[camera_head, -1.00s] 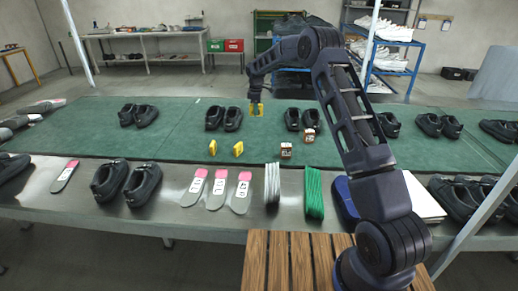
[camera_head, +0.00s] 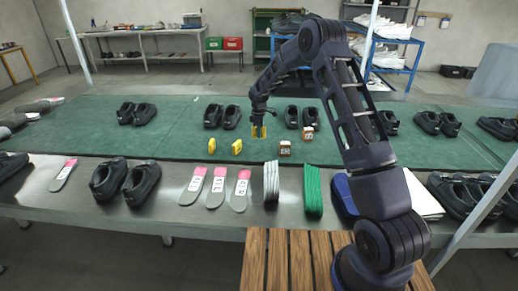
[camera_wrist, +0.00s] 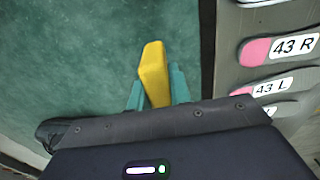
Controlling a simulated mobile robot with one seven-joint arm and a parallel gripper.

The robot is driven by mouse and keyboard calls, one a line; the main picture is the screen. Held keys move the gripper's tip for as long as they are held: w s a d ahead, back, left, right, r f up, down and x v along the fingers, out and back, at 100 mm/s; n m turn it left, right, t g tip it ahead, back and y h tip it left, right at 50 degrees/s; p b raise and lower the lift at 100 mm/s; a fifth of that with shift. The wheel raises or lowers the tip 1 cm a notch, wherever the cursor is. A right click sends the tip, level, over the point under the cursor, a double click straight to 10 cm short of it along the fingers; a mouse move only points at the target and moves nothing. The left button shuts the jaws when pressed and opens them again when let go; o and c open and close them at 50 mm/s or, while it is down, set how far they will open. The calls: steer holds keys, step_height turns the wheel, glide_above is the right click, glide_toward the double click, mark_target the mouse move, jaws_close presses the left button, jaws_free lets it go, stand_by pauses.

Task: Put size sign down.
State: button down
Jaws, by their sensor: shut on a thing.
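My gripper (camera_head: 258,127) is shut on a yellow size sign (camera_head: 258,132), over the green mat (camera_head: 180,145). In the wrist view the sign (camera_wrist: 153,68) sticks out between the teal fingertips (camera_wrist: 157,88), with mat beneath it. I cannot tell whether the sign touches the mat. Two more yellow size signs, one on the left (camera_head: 211,146) and one on the right (camera_head: 237,147), stand on the mat left of my gripper and nearer the camera. Any marking on the held sign cannot be read.
Black shoe pairs (camera_head: 222,116) stand along the mat. Small brown boxes (camera_head: 285,148) are right of my gripper. Pink-and-grey insoles (camera_head: 216,188), white laces (camera_head: 271,182) and green laces (camera_head: 313,190) lie on the metal front edge. In the wrist view insoles (camera_wrist: 285,47) read 43 R and 43 L.

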mark_target(259, 153)
step_height(259, 153, down, 10)
steer(key=shift+r, duration=0.1)
stand_by(0.4)
steer(key=shift+f, duration=0.2)
steer(key=c, duration=1.3)
jaws_free()
steer(key=shift+r, duration=0.1)
